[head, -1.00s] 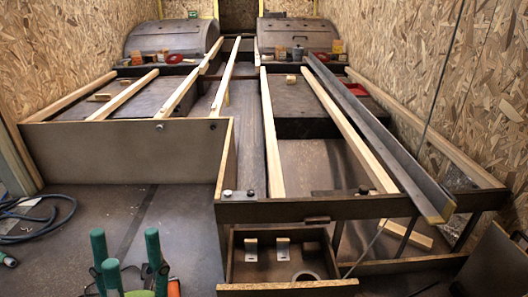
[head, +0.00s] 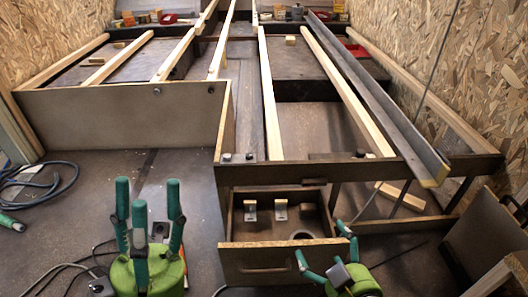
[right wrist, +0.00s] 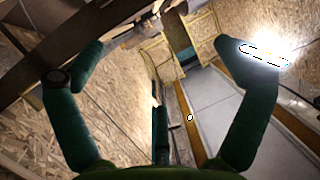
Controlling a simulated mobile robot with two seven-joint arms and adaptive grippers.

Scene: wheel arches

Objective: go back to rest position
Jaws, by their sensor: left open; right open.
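My left gripper (head: 149,215) is at the lower left in the head view, over the dark floor. Its green fingers point up and stand apart, with nothing between them. My right gripper (head: 325,252) is at the bottom right of centre, in front of the open drawer (head: 270,262). Its fingers are spread and empty. In the right wrist view its dark green fingers (right wrist: 165,80) are wide apart, with a chipboard wall and a bright lamp (right wrist: 265,52) beyond them.
A wooden frame (head: 350,172) with long slats fills the middle and right. The drawer under it holds two small brackets (head: 265,210). A dark panel (head: 488,232) leans at the lower right. A blue hose (head: 35,180) lies at the left. Floor (head: 95,190) between hose and left gripper is clear.

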